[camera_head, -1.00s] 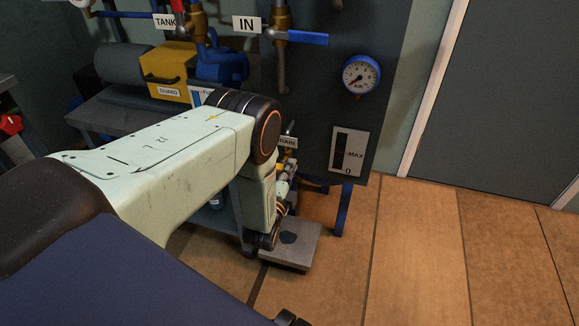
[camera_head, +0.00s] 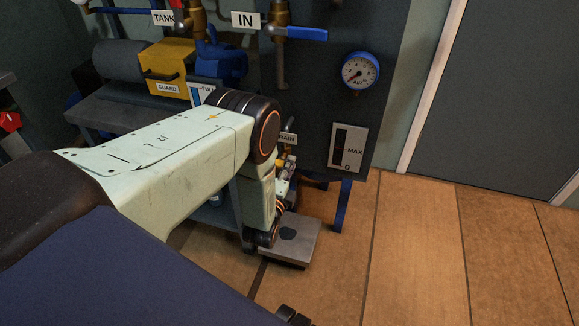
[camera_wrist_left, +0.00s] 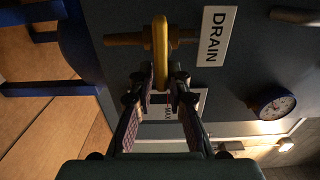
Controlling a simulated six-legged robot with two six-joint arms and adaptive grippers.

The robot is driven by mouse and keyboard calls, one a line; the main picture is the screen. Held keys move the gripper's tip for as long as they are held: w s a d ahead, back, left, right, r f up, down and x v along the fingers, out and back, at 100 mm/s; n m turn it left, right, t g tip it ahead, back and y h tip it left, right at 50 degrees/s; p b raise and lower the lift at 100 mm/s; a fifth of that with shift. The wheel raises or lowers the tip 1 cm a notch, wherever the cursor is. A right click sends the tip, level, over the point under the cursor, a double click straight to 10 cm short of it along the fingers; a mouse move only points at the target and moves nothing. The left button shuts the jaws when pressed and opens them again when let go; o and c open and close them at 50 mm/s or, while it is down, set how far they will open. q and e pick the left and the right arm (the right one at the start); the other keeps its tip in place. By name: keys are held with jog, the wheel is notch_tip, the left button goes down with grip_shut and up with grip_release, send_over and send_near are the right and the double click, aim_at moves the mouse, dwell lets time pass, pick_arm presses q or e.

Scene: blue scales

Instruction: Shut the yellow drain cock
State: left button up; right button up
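The yellow drain cock lever (camera_wrist_left: 160,42) shows in the left wrist view, on a brass fitting (camera_wrist_left: 125,39) beside the DRAIN sign (camera_wrist_left: 213,35). My left gripper (camera_wrist_left: 164,80) is open. Its two fingers stand on either side of the lever's near end, with a gap visible on the right; I cannot tell whether the left finger touches it. In the head view my left gripper (camera_head: 285,185) is below the DRAIN sign (camera_head: 287,138), mostly hidden by my own arm, and the cock is hard to make out there.
A blue IN valve lever (camera_head: 307,33), a gauge (camera_head: 360,71) and a MAX level plate (camera_head: 347,148) are on the dark panel. A yellow guard (camera_head: 168,70) sits behind my arm. A grey floor plate (camera_head: 300,250) lies below. The tiled floor at right is clear.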

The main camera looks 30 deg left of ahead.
pick_arm(q)
jog(key=shift+o, duration=1.4)
jog(key=v, duration=1.2)
jog(key=shift+r, duration=0.1)
